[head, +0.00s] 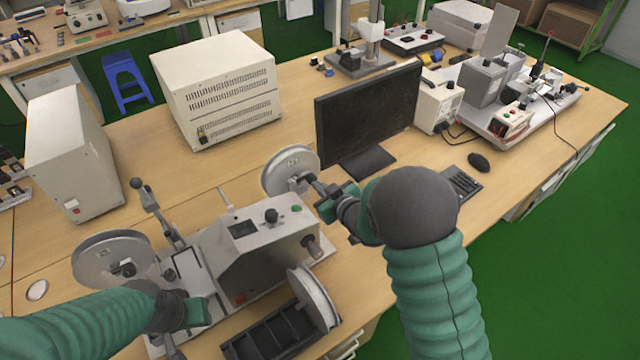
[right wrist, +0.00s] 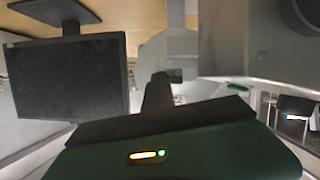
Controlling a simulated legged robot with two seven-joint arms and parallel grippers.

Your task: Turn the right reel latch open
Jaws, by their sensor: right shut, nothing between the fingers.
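The right reel (head: 290,168) is a pale disc standing on the right side of the grey reel machine (head: 262,240). Its latch at the hub is small and mostly hidden by the gripper. My right gripper (head: 318,187) is shut and empty, with its tips close in front of the reel hub; I cannot tell if they touch the latch. In the right wrist view the dark gripper fingers (right wrist: 158,92) point at the grey reel (right wrist: 170,50) near its centre. My left gripper (head: 190,312) is low over the machine's left front, and its fingers are unclear.
A left reel (head: 112,258) sits on the machine's left side. A third reel (head: 313,298) stands by a black rack (head: 270,338) in front. A monitor (head: 366,115) stands behind my right gripper, with a keyboard (head: 463,183) and mouse (head: 479,161) to the right.

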